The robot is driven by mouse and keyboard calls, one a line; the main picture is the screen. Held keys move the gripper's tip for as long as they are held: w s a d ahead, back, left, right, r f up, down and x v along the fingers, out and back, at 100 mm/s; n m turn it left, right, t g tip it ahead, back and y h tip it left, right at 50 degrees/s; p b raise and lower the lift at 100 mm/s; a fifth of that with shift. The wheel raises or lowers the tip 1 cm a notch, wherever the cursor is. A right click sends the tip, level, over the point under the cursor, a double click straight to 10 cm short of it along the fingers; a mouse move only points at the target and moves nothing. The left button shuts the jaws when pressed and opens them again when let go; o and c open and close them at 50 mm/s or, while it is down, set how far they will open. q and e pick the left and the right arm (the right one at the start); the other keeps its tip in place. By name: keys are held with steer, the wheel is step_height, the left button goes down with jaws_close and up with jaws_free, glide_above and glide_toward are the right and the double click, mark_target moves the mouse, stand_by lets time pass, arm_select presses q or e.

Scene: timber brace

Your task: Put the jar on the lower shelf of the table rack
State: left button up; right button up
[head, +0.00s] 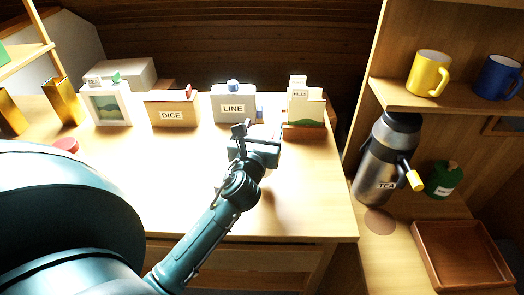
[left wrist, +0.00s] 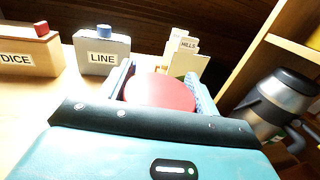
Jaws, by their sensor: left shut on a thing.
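My left gripper (head: 255,140) is over the right part of the table, in front of the box marked LINE. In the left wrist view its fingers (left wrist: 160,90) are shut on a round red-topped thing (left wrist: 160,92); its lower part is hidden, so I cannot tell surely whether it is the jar. A green container with a knob (head: 441,180) stands on the right unit. A wooden rack (head: 22,60) shows in part at the far left, with a shelf and slanted post; its lower part is cut off. My right gripper is not in view.
Boxes marked DICE (head: 171,110) and LINE (head: 233,105), a white frame (head: 107,104) and a HILLS card holder (head: 304,112) line the table's back. A red disc (head: 65,145) lies at left. A TEA flask (head: 386,160) and brown tray (head: 460,255) are at right. The middle table is clear.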

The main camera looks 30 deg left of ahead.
arm_select(q)
steer(key=shift+f+b, duration=0.9)
steer(key=shift+f, duration=1.2)
steer(key=o, duration=1.4)
